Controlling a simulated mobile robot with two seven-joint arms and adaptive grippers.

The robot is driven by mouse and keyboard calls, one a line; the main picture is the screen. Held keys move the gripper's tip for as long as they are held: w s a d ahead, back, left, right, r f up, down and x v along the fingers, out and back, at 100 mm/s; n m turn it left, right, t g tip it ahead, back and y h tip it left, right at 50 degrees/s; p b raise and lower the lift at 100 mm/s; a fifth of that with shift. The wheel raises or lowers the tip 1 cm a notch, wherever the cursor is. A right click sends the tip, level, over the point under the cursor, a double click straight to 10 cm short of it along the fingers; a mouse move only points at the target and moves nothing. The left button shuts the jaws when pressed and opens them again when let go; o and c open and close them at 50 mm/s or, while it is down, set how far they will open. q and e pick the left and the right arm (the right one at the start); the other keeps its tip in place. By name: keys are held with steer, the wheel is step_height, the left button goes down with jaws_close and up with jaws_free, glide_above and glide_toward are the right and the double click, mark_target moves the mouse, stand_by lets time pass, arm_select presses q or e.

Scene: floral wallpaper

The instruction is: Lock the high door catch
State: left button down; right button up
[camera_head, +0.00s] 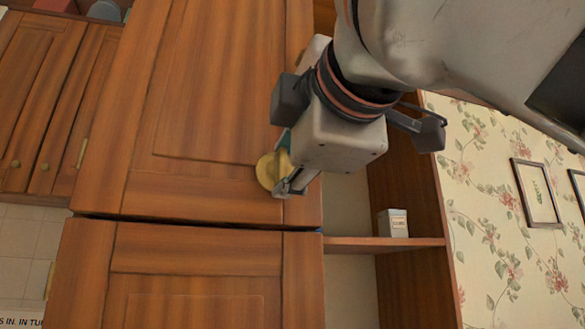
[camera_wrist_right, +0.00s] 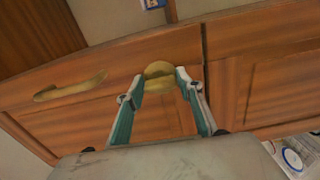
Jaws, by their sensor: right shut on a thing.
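The door catch (camera_head: 266,172) is a round brass piece with a raised turning grip, on the lower right corner of the upper wooden door (camera_head: 205,90). It also shows in the right wrist view (camera_wrist_right: 158,68), between the two teal-lined fingers. My right gripper (camera_head: 287,176) reaches down from the upper right and is shut on the catch's grip. Its fingers and body cover part of the catch in the head view. My left gripper is in neither view.
A lower wooden door (camera_head: 195,275) sits under a dark gap. An open shelf (camera_head: 350,243) with a small white box (camera_head: 392,223) is at the right, beside floral wallpaper with a picture frame (camera_head: 536,193). A brass handle (camera_wrist_right: 70,88) shows in the wrist view.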

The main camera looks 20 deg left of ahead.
steer(key=shift+m, duration=0.3)
steer(key=o, duration=1.1)
steer(key=v, duration=1.2)
steer(key=shift+s, duration=0.1)
steer(key=shift+s, duration=0.1)
steer(key=shift+a, duration=0.1)
